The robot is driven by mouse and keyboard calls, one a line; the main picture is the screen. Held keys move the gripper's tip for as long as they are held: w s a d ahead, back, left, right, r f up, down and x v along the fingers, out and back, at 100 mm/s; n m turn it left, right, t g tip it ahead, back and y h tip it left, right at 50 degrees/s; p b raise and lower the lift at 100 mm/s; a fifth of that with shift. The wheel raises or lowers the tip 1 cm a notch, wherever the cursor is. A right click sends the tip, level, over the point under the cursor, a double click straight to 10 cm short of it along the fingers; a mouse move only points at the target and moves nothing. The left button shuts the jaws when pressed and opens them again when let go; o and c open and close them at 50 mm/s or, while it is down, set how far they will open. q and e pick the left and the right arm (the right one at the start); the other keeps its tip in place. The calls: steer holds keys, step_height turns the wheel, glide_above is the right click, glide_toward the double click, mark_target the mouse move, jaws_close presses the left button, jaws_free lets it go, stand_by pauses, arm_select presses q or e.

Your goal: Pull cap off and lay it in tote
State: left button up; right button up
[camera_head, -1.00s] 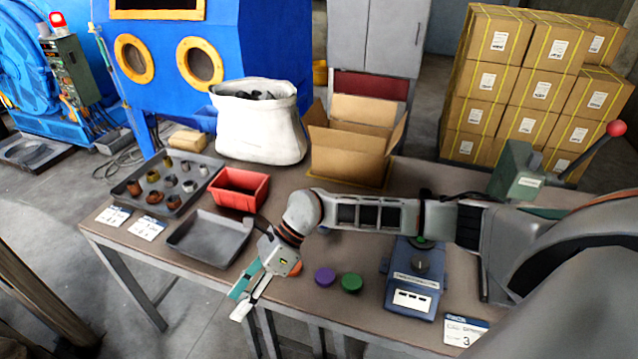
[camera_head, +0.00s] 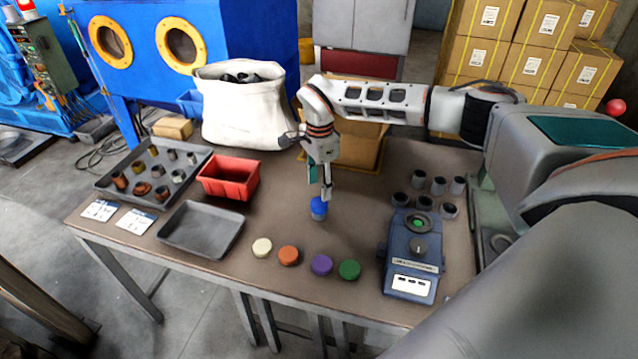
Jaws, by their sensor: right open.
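A blue cap (camera_head: 319,208) stands near the middle of the table, taller than the loose caps; whether it sits on a part underneath is too small to tell. My right gripper (camera_head: 321,186) points down just above it, open, with its fingertips close to its top; contact cannot be told. The red tote (camera_head: 228,179) is to the left of the gripper and looks empty. My left gripper is not in view.
White, orange, purple and green caps (camera_head: 349,270) lie in a row near the front edge. An empty grey tray (camera_head: 201,230), a tray of metal parts (camera_head: 111,187), a blue device (camera_head: 410,265) and several grey cylinders (camera_head: 438,186) surround the clear middle.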

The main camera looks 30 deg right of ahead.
mark_target(319, 202)
step_height(319, 202, down, 3)
steer(key=b, duration=0.2)
steer(key=shift+f+b, duration=0.2)
steer(key=shift+b, duration=0.15)
step_height(319, 202, down, 3)
steer(key=b, duration=0.3)
steer(key=shift+f, duration=0.15)
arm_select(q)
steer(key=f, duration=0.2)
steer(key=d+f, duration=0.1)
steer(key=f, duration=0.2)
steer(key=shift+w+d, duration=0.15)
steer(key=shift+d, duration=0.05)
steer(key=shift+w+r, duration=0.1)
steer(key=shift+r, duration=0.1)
arm_select(e)
steer(key=shift+c, duration=0.3)
steer(key=c, duration=0.8)
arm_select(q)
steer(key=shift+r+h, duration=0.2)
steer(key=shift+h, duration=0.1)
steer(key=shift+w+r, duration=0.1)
arm_select(e)
steer(key=shift+r, duration=0.2)
